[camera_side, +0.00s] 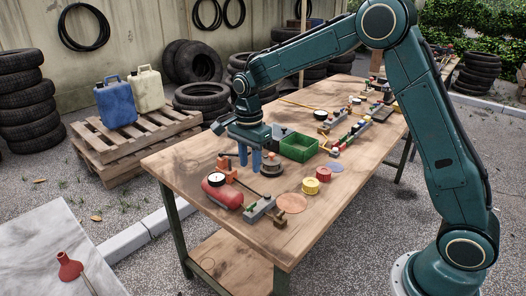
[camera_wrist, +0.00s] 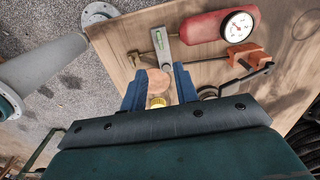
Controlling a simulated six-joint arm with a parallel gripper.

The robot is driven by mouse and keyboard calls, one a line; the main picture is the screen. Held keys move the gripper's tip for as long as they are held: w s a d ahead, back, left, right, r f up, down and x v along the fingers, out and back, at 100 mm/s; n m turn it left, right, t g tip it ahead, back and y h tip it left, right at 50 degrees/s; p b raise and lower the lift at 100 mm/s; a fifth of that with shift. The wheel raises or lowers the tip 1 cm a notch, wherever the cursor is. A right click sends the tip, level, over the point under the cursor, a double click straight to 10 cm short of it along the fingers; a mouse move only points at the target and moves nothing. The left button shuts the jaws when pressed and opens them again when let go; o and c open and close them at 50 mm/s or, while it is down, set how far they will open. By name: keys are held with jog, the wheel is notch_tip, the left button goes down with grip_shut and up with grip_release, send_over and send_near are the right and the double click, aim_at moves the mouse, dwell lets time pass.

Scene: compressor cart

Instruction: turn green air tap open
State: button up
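The green air tap (camera_wrist: 158,40) is a small green lever on a grey block (camera_wrist: 163,55) beside the red tank (camera_wrist: 205,27) in the wrist view. In the side view the grey block (camera_side: 260,209) lies near the table's front edge, right of the red tank (camera_side: 226,195). My gripper (camera_side: 256,168) points down above the table, behind the tap block. In the wrist view its two blue fingers (camera_wrist: 160,90) are apart with nothing held between them. The tap lies beyond the fingertips and is not touched. Its exact lever angle is hard to tell.
A white-faced gauge (camera_wrist: 237,24) and an orange clamp (camera_wrist: 246,57) are by the tank. A copper-coloured disc (camera_side: 291,203), yellow and red cylinders (camera_side: 310,186) and a green bin (camera_side: 299,147) stand on the wooden table (camera_side: 205,158). Bare wood lies at the front right.

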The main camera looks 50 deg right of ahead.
aim_at(251, 206)
jog(key=shift+f, duration=0.1)
jog(key=shift+f, duration=6.8)
grip_shut()
